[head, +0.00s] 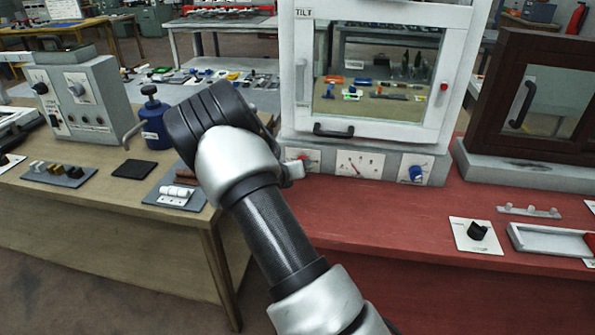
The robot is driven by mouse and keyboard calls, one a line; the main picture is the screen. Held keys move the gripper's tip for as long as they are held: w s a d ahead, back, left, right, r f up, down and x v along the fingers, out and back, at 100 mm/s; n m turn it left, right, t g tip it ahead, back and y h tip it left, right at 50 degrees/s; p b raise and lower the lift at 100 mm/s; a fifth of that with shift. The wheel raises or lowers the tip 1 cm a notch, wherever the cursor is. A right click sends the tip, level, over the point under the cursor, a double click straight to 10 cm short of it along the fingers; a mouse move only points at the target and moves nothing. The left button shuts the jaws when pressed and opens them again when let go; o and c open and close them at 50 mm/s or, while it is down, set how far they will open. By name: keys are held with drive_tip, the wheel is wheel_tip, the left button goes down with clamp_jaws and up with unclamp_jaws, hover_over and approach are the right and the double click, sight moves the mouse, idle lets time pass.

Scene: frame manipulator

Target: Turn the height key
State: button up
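No key marked "height" can be made out. The white cabinet (457,60) with a "TILT" label has a base panel with a red knob (303,156), a small dial plate (360,163) and a blue knob (416,174); their markings are too small to read. My arm rises from the bottom and bends in front of the cabinet's left side. My gripper is mostly or wholly hidden behind the arm. A small pale piece sticks out beside the arm under the red knob and may be part of it. Its opening cannot be seen.
A black knob on a white plate (476,232) lies on the red table (400,215). A dark brown cabinet (492,100) stands right. On the wooden table to the left are a grey control box (103,95), a blue bottle (154,125) and small plates. The red tabletop's middle is clear.

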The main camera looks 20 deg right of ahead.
idle(0.3)
drive_tip(key=o, duration=1)
drive_tip(key=shift+o, duration=0.2)
drive_tip(key=p+v, duration=0.1)
drive_tip(key=v, duration=1.6)
drive_tip(key=shift+s+r, duration=0.15)
drive_tip(key=shift+s, duration=0.05)
